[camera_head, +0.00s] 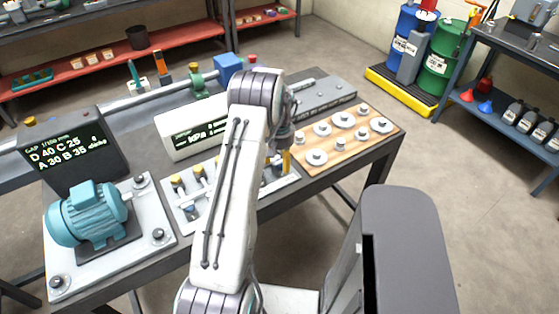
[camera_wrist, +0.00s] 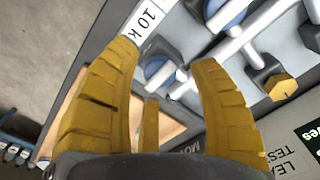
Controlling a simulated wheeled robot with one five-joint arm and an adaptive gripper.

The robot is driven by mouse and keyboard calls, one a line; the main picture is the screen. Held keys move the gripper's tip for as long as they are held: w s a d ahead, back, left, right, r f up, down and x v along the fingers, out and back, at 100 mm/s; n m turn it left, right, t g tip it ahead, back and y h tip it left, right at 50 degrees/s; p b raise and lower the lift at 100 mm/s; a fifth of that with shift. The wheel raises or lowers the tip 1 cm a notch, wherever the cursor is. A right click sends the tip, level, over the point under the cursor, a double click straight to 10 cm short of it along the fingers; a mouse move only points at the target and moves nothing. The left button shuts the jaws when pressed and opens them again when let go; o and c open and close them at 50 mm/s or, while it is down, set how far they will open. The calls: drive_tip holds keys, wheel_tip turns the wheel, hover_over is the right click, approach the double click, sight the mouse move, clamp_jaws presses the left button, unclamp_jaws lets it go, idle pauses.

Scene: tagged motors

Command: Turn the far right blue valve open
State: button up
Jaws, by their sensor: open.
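The valve panel (camera_head: 186,212) lies on the workbench, partly hidden behind my arm in the head view. In the wrist view, a round blue valve (camera_wrist: 160,72) shows between my fingertips, at the panel end nearer the wooden board. A pale bar crosses beside it. Another blue valve (camera_wrist: 229,13) sits farther up at the top edge. My gripper (camera_wrist: 166,56) is open and empty, with its yellow fingers on either side of the nearer blue valve. I cannot tell whether they touch it. In the head view my gripper (camera_head: 287,161) is over the panel's right end.
A wooden board (camera_head: 345,140) with several metal discs is right of the panel. A teal motor (camera_head: 88,213) on a plate is at the left. A display box (camera_head: 188,138) stands behind the panel. A dark valve with a yellow cap (camera_wrist: 281,88) is nearby.

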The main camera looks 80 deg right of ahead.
drive_tip(key=shift+f, duration=0.5)
clamp_jaws()
idle(0.3)
